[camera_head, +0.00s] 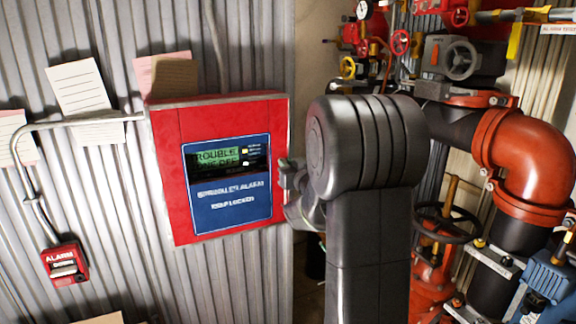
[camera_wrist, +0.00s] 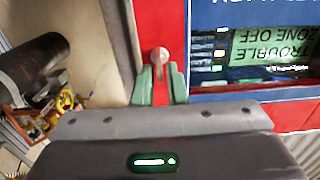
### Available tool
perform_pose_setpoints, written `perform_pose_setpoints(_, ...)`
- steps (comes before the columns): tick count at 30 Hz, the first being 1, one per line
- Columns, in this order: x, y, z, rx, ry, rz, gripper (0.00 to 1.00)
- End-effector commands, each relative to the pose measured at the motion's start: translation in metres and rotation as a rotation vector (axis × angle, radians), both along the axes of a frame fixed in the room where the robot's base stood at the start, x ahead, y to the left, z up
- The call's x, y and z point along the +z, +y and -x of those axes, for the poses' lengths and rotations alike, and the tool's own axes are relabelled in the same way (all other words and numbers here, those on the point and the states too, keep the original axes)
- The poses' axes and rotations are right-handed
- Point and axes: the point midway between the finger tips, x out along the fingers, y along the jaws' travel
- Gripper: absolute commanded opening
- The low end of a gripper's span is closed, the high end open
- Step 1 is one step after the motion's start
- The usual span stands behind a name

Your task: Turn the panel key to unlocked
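The red alarm panel (camera_head: 190,225) hangs on the corrugated wall, its display reading trouble and zone off. It also shows upside down in the wrist view (camera_wrist: 202,12). The small pale pinkish panel key (camera_wrist: 160,57) is on the red face beside the blue display area. In the head view the key cannot be made out, as my gripper (camera_head: 287,178) is at the panel's right edge. In the wrist view my gripper's green fingertips (camera_wrist: 161,72) stand on either side of the key, close to it. Whether they touch it cannot be told. The key's turned position is unclear.
Red pipework (camera_head: 535,150) and a dark handwheel (camera_head: 447,222) crowd the right side, beyond my arm. A grey conduit (camera_head: 85,121) runs left of the panel to a red alarm box (camera_head: 65,264). Paper notes (camera_head: 78,87) are on the wall.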

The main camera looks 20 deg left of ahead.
Motion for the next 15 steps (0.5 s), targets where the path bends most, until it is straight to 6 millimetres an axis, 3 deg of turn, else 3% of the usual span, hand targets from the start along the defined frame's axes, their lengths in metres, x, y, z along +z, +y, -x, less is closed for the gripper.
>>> perform_pose_setpoints(15, 0.0000, -0.0005, -0.0004, 0.000, 0.040, -0.034, 0.00)
